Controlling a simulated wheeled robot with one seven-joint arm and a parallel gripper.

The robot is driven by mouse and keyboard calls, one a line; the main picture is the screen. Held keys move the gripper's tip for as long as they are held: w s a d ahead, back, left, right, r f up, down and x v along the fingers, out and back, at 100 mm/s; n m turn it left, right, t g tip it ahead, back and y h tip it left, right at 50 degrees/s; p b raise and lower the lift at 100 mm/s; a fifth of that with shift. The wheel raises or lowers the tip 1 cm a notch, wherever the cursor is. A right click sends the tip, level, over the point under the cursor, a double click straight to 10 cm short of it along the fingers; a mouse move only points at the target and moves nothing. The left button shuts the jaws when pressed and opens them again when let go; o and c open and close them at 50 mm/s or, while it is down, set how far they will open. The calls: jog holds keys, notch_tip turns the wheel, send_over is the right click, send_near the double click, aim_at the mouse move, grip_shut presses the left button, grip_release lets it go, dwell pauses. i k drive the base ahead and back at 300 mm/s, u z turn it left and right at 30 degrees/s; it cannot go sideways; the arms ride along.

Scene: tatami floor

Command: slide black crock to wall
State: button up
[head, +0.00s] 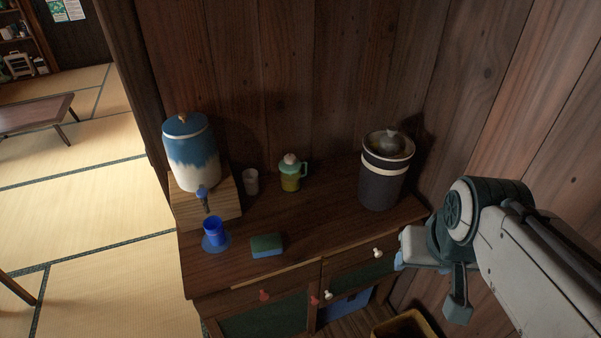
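The black crock (381,185) stands upright at the right end of the wooden cabinet top (325,215). It has a pale band near its rim and a dark rounded lid (390,143) with a knob. The wooden back wall (290,80) rises behind it, and the side wall (500,110) is to its right. The crock hides its own rear base, so I cannot tell the exact gap to the wall. My gripper (428,285) is in front of and below the crock, off the cabinet's right front corner. Its two fingers are apart with nothing seen between them.
A blue-and-white dispenser (192,158) stands on a wooden block at left. A grey cup (251,181), green mug (290,177), blue cup (213,231) and sponge (266,245) are on the top. A yellowish bin (407,324) is below.

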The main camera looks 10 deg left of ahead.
aim_at(381, 179)
jog(key=z, duration=0.05)
jog(key=k, duration=0.5)
jog(key=u, duration=1.4)
jog(key=i, duration=1.15)
jog(key=z, duration=2.15)
